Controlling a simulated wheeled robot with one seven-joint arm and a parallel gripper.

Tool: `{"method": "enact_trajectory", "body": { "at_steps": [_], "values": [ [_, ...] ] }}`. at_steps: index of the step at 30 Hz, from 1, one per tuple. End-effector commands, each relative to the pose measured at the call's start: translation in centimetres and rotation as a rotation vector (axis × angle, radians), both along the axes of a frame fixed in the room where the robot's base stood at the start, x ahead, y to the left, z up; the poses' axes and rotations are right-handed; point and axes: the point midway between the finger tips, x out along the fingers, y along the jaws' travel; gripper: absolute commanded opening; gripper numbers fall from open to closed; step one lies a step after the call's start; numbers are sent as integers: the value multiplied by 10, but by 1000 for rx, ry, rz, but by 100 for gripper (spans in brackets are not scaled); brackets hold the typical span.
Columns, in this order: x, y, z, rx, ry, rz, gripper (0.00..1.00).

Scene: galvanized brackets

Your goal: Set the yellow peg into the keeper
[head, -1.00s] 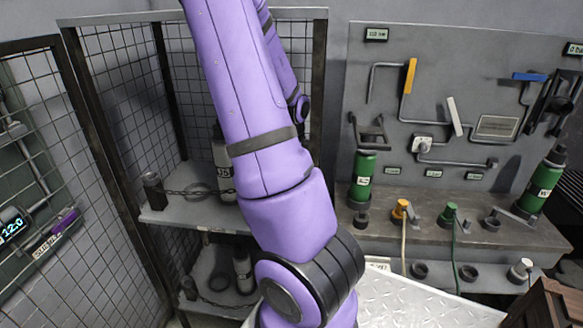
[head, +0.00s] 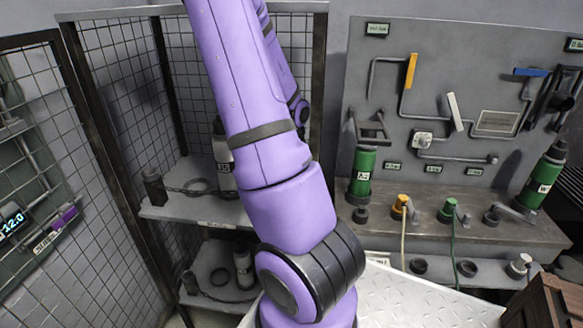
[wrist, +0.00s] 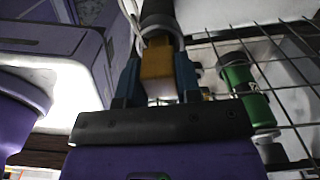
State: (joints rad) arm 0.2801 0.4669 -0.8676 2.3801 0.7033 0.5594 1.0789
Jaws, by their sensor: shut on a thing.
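In the wrist view my gripper (wrist: 158,82) is shut on the yellow peg (wrist: 158,62), a yellow-orange block between its two blue fingers. The peg's far end meets a round grey collar with a dark cylinder (wrist: 160,18) beyond it. I cannot tell whether the peg is inside the collar or only in front of it, nor whether this is the keeper. In the head view my gripper is out of sight, and so is the held peg.
A wire mesh (wrist: 262,62) and a green cylinder (wrist: 238,80) stand close to my gripper's right. Caged shelves (head: 185,207) stand at left; a wooden crate (head: 548,305) at lower right.

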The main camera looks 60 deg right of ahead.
Motion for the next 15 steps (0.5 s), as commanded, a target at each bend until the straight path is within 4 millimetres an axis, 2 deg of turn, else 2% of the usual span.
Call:
{"method": "enact_trajectory", "body": {
  "at_steps": [12, 13, 15],
  "values": [
    [0, 0, -12, 0, 0, -1, 5],
    [0, 0, -12, 0, -1, 0, 36],
    [0, 0, -12, 0, -1, 0, 52]
  ]
}}
